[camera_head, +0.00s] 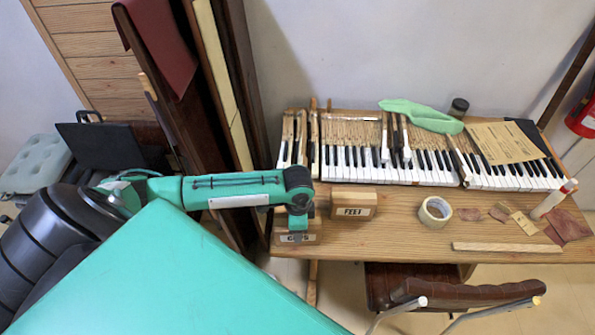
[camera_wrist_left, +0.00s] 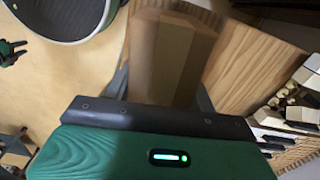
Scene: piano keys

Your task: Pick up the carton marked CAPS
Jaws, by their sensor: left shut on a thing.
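The carton marked CAPS (camera_head: 311,228) is a brown box at the left front corner of the table; its white label is partly covered by my gripper, and only the outer letters show. My left gripper (camera_head: 297,222) reaches down over it from above and is shut on it. In the left wrist view the carton (camera_wrist_left: 172,58) stands between the two fingers. I cannot tell whether its underside touches the table. My right gripper is not in view.
A similar carton marked FELT (camera_head: 353,203) stands just right on the wooden table (camera_head: 400,232). Behind it lies the piano keyboard (camera_head: 375,165). A tape roll (camera_head: 435,212) and a wood strip (camera_head: 507,247) lie further right. A brown chair (camera_head: 440,290) stands in front.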

